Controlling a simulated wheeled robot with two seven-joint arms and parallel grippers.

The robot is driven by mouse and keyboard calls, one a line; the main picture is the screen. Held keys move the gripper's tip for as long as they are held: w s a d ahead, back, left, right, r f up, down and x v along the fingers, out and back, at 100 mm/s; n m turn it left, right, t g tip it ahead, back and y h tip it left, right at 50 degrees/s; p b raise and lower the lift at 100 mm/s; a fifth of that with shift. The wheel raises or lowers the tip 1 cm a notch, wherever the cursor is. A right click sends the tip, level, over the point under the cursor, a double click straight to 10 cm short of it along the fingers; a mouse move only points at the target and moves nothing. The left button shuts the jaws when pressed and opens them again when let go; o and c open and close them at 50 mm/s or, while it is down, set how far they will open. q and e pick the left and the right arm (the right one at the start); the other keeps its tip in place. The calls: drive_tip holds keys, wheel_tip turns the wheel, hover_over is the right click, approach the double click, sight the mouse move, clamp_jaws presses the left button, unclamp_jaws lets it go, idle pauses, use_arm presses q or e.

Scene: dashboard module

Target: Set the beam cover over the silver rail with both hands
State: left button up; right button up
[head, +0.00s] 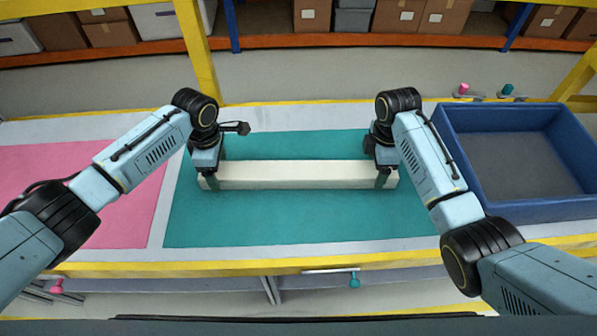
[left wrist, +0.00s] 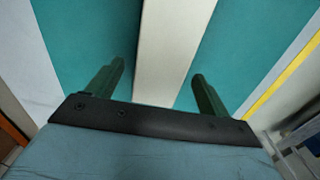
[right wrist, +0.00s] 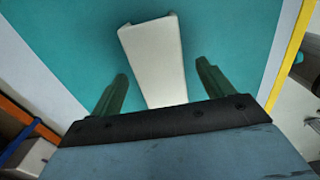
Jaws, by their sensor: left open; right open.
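The beam cover (head: 298,175) is a long, cream-white piece lying left to right on the teal mat. My left gripper (head: 210,181) is open over its left end, and my right gripper (head: 382,180) is open over its right end. In the left wrist view the cover (left wrist: 172,45) passes between the two spread green fingers (left wrist: 160,75). In the right wrist view the cover (right wrist: 155,60) also runs between the open fingers (right wrist: 161,72), and its end has a thin raised edge. I cannot see the silver rail in any view.
A teal mat (head: 300,225) and a pink mat (head: 75,190) lie on the table. A blue bin (head: 450,150) stands at the right. Yellow posts (head: 196,50) rise behind. Shelves with boxes (head: 312,14) stand at the back. The teal mat in front of the cover is clear.

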use_arm(q)
drive_tip(key=shift+f, duration=1.3)
use_arm(e)
drive_tip(key=shift+f, duration=1.3)
use_arm(q)
drive_tip(key=c, duration=1.3)
use_arm(e)
drive_tip(key=c, duration=1.3)
use_arm(q)
drive_tip(key=shift+o, duration=0.2)
use_arm(e)
drive_tip(key=shift+o, duration=0.2)
